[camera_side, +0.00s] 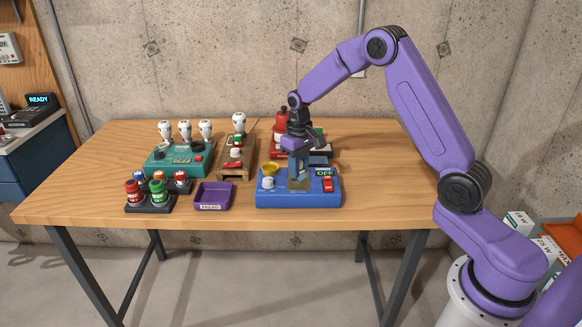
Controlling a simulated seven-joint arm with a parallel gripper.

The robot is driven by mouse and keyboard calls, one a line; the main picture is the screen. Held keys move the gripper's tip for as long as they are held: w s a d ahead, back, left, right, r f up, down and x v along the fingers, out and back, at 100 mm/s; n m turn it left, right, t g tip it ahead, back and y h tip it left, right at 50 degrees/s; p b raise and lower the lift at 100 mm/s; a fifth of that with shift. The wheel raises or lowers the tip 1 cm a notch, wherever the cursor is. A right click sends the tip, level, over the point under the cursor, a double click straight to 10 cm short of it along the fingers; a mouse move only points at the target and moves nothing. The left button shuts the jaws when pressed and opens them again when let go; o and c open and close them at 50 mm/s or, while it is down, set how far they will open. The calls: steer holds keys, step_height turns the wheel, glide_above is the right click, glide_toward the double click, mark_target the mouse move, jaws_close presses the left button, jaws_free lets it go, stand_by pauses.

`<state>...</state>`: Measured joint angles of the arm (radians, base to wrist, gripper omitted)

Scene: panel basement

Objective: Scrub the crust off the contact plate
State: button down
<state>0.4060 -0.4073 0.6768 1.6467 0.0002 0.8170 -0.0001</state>
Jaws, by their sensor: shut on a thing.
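The blue device box (328,198) stands at the front right of the table. It carries a small brownish plate (299,185), which looks like the contact plate. My gripper (299,158) points down over the middle of the box, just above this plate. It is shut on a small blue-grey tool (299,168), mostly hidden by the fingers. The tool's lower end is at or just above the plate; I cannot tell whether it touches. The crust is too small to make out.
The box also has a yellow cup (270,169), a white knob (268,183), a red switch (327,185) and an "OFF" display (325,173). A purple tray (213,195) stands to its left. The table's front right is clear.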

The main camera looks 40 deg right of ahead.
mark_target(310, 177)
steer(key=shift+s+d, duration=1.2)
steer(key=shift+s, duration=0.05)
step_height(310, 177, up, 8)
steer(key=shift+r, duration=0.15)
steer(key=shift+w+a, duration=0.15)
